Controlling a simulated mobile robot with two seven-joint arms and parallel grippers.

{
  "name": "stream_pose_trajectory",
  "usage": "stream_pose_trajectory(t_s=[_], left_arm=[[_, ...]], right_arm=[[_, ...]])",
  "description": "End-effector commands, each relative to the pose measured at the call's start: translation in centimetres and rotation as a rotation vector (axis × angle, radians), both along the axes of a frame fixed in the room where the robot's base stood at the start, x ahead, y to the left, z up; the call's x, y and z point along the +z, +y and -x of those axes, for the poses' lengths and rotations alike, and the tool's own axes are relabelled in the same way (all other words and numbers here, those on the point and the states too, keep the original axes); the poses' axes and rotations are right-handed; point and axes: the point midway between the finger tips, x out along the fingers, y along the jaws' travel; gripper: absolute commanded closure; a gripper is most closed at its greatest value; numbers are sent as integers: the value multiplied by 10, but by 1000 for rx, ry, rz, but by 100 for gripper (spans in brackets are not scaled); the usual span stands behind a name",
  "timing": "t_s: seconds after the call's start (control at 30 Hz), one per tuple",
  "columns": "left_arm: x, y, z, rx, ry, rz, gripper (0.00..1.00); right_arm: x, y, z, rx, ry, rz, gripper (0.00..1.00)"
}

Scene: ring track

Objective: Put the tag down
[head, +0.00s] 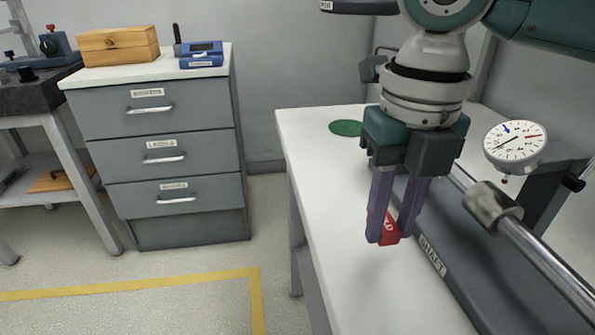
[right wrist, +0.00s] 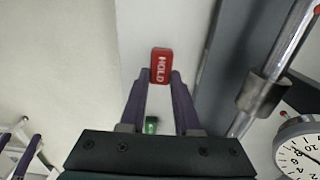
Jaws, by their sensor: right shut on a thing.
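My right gripper (head: 389,238) points down over the white bench top (head: 330,175), with its purple fingers shut on a red tag (head: 390,229). The tag also shows in the right wrist view (right wrist: 161,65), between the two fingertips, with the white word HOLD on its face. The fingers hide part of the tag in the head view. I cannot tell whether its lower edge touches the bench. A flat green disc (head: 345,128) lies on the bench farther back, left of the gripper.
A metal shaft (head: 540,255) and a dial gauge (head: 515,142) stand close to the right of the gripper, beside a grey base labelled SHAFT (head: 432,256). A grey drawer cabinet (head: 165,150) stands at left. The bench front is clear.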

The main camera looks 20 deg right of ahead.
Motion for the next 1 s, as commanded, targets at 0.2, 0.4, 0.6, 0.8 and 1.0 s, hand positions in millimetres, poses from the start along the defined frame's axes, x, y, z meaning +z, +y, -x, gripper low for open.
stream_pose_trajectory(t_s=[0.2, 0.4, 0.6, 0.8, 1.0], left_arm=[[-6, 1, 0, -4, 0, -5, 0], [-13, 2, 0, -4, 0, -7, 0], [-12, 2, 0, -4, 0, -6, 0], [-13, 1, 0, -3, 0, -4, 0], [-13, 0, 0, 1, 0, 1, 0]], right_arm=[[-21, 0, 1, 2, 1, 1, 100], [-48, 0, 0, 1, 0, 0, 100], [-47, 0, 0, 2, -1, 0, 100], [-50, 0, 0, 2, 0, 0, 64], [-50, 0, 0, 2, 0, 0, 42]])
